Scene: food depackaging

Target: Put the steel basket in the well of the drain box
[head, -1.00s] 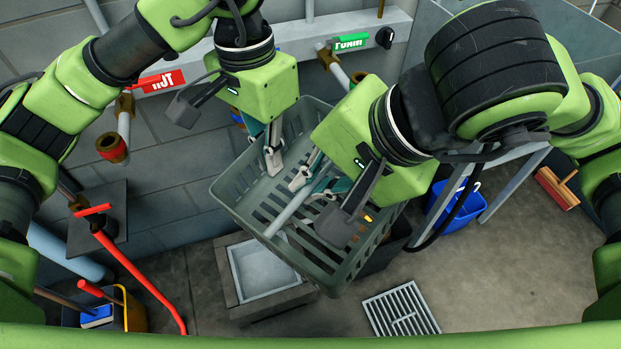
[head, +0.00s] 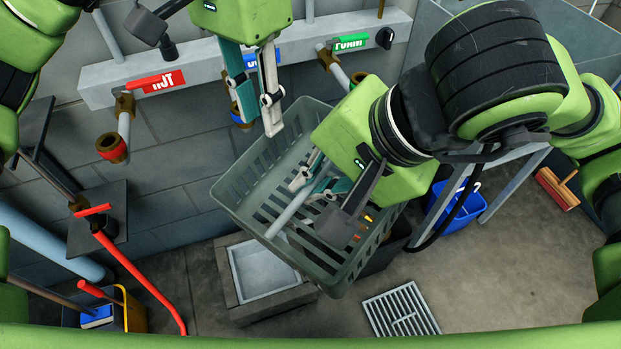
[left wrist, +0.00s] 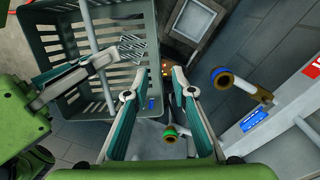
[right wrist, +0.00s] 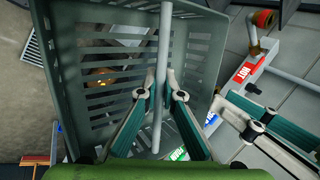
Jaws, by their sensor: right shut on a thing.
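The basket (head: 235,190) is a grey-green slatted bin with a pale bar (head: 288,212) across it. It hangs tilted above the floor. My right gripper (head: 312,183) is shut on the bar, which shows between its fingers in the right wrist view (right wrist: 160,85). My left gripper (head: 255,118) is open and empty above the basket's back left rim; its fingers are apart in the left wrist view (left wrist: 158,92). The drain box (head: 233,292) is a low square surround with a pale sunken well (head: 265,272), on the floor below and left of the basket. The basket hides part of its right side.
A floor grate (head: 400,312) lies right of the drain box. A wall pipe with a red tag (head: 160,82) and taps runs behind. A blue bucket (head: 450,205) and a brush (head: 557,188) are at right.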

